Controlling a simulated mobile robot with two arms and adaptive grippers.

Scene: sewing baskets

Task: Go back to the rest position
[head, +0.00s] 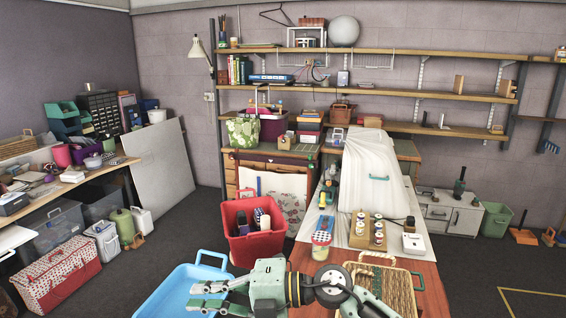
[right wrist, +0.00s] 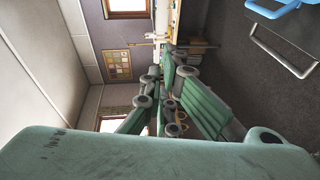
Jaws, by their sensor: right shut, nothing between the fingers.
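My right gripper (head: 203,297) is at the bottom of the head view, reaching in from the lower right with its fingers pointing left. It is shut and empty, and it is in front of the blue basket (head: 166,287). In the right wrist view the green fingers of the right gripper (right wrist: 168,88) show with nothing between them. My left gripper is in neither view.
A red basket (head: 262,246) with bottles stands behind the blue one. A woven basket (head: 404,292) sits close right of my right arm, on the wooden table (head: 428,283). Jars in a wooden holder (head: 358,241) stand farther back. Dark floor (head: 465,262) is open at right.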

